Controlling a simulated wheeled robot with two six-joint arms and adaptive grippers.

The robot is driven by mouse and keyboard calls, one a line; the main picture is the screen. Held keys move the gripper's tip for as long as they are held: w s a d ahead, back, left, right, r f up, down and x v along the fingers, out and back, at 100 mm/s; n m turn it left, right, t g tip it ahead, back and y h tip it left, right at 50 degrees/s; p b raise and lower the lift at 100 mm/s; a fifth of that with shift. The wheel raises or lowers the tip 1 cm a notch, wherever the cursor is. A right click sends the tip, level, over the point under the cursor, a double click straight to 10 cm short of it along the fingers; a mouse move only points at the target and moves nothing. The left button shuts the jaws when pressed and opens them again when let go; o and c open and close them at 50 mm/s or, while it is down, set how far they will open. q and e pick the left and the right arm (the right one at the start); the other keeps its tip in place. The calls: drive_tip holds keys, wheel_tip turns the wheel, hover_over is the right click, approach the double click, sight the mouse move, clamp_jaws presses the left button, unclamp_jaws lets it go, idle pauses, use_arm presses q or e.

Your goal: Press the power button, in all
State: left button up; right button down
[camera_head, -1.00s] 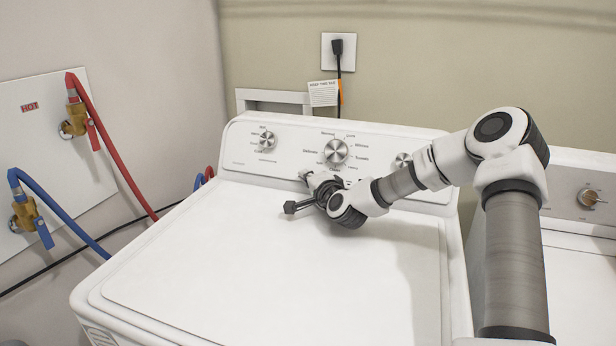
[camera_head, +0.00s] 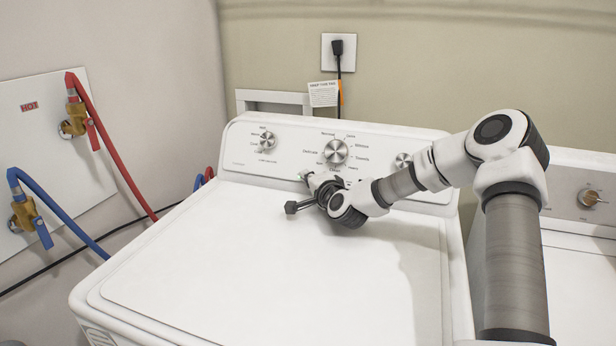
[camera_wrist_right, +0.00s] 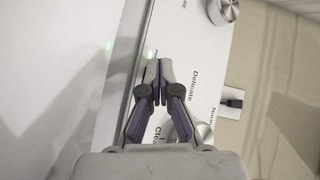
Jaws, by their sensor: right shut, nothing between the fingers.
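A white washer (camera_head: 250,245) fills the middle of the head view, with a control panel (camera_head: 235,150) at its back. My right gripper (camera_head: 308,178) is at the lower part of the panel, left of and below the large dial (camera_head: 336,151). In the right wrist view, the gripper (camera_wrist_right: 159,68) is shut and empty, its fingertips at the panel face. The power button itself is not clearly seen; the fingertips cover that spot. Whether they touch the panel cannot be told. My left gripper is not in view.
A small knob (camera_head: 267,141) is left on the panel, and another (camera_head: 403,160) is right. A second white machine (camera_head: 580,245) stands at the right. Red (camera_head: 112,155) and blue (camera_head: 65,215) hoses run along the left wall. The washer lid is clear.

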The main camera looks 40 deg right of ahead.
drive_tip(key=shift+s+a+r+p, duration=0.35)
drive_tip(key=shift+a, duration=0.25)
drive_tip(key=shift+s+a+r+p, duration=0.25)
drive_tip(key=shift+a+r, duration=0.05)
drive_tip(key=shift+a, duration=0.2)
drive_tip(key=shift+s+a+r+p, duration=0.2)
drive_tip(key=shift+a+r+p, duration=0.1)
drive_tip(key=shift+a, duration=0.2)
drive_tip(key=shift+s+a+r+p, duration=0.2)
drive_tip(key=shift+s+a+r, duration=0.1)
drive_tip(key=shift+a, duration=0.2)
drive_tip(key=shift+s+a+r, duration=0.15)
drive_tip(key=shift+s+a, duration=0.1)
drive_tip(key=shift+a, duration=0.25)
